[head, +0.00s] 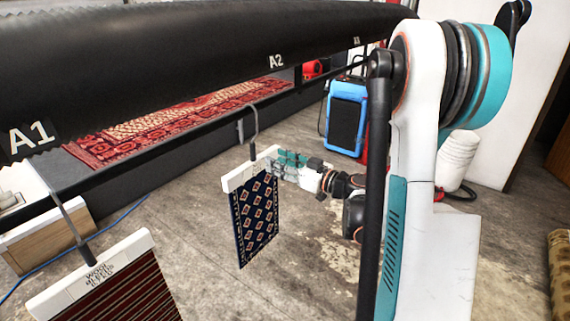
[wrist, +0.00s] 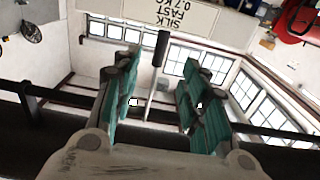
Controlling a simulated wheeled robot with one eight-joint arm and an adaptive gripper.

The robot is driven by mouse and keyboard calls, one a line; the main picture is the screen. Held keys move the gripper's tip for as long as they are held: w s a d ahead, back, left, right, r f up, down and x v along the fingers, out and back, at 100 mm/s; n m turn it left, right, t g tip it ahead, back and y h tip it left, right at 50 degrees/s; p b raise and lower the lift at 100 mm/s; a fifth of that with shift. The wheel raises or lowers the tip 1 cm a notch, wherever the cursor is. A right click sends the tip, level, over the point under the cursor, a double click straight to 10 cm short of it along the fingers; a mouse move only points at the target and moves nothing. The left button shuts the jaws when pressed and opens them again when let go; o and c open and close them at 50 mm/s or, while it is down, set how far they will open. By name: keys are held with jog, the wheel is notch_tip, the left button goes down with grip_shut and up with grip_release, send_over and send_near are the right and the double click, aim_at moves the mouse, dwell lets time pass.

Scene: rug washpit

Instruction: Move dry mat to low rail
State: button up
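A navy mat with red and cream diamonds (head: 257,215) hangs from a white clamp hanger (head: 237,178) mid-picture. Its wire hook (head: 254,122) overlaps a thin black rail (head: 180,148); I cannot tell whether it rests on it. A red and dark striped mat (head: 125,295) hangs at lower left under a white hanger marked WOOL. Neither mat visibly shows as dry. My gripper (head: 285,160) is just right of the navy mat's hanger. In the wrist view my gripper (wrist: 158,103) is open, its teal fingers either side of the hanger's dark stem (wrist: 160,48), with gaps. The hanger label (wrist: 180,12) reads SILK FAST, 0.7 KG.
A thick black beam (head: 190,60) marked A1, A2, A3 crosses the upper picture. A red patterned rug (head: 180,125) lies behind the thin rail. A blue and black machine (head: 346,118) stands at the back. The concrete floor (head: 200,255) between the mats is clear.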

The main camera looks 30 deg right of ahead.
aim_at(253, 160)
jog(key=shift+x, duration=5.35)
grip_shut()
jog(key=shift+r+p, duration=1.55)
jog(key=shift+r, duration=0.65)
